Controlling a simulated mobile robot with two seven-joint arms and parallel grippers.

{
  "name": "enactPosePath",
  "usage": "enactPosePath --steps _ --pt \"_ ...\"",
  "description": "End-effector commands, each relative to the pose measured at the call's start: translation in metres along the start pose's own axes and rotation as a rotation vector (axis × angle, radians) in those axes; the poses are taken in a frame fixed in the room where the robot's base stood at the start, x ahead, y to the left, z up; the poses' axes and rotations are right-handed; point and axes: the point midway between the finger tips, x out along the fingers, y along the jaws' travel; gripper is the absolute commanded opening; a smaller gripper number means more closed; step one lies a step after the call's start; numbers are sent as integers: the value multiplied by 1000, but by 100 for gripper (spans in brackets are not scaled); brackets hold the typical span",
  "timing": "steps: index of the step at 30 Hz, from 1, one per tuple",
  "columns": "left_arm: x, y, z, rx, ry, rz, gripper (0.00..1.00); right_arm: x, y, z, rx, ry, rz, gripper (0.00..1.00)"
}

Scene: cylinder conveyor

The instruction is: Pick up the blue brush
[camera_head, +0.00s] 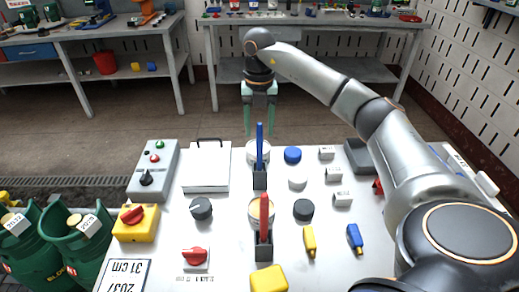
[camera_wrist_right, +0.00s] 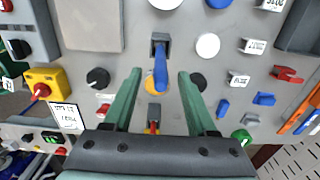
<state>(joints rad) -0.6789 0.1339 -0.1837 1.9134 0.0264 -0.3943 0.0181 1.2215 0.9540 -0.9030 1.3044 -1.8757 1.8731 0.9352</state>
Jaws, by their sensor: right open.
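The blue brush (camera_head: 260,143) stands upright in a dark square holder (camera_head: 260,179) on the light panel table. In the right wrist view, the blue brush (camera_wrist_right: 161,70) points up toward the camera, with its holder (camera_wrist_right: 159,38) beyond it. My right gripper (camera_head: 260,127) is open and points down, near the top of the brush and apparently behind it. In the wrist view, its two green fingers (camera_wrist_right: 160,76) are spread, with the brush in the gap between them. Contact does not show. My left gripper is not in view.
A red brush (camera_head: 264,213) stands in a similar holder in front of the blue one. Knobs, caps, switches and a yellow block (camera_head: 268,279) are spread around. A grey control box (camera_head: 152,170) and a white box (camera_head: 206,168) are to the left. Green canisters (camera_head: 77,240) stand beyond the left edge.

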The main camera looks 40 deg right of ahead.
Motion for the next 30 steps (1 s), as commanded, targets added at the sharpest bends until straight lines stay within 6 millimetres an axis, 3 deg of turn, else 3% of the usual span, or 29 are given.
enactPosePath --steps 6,14,30 --pt "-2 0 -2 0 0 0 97 26 -1 0 1 0 -1 57" --pt "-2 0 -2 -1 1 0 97 28 -1 0 1 0 0 57" --pt "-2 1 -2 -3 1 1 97 28 -1 0 1 0 0 0"
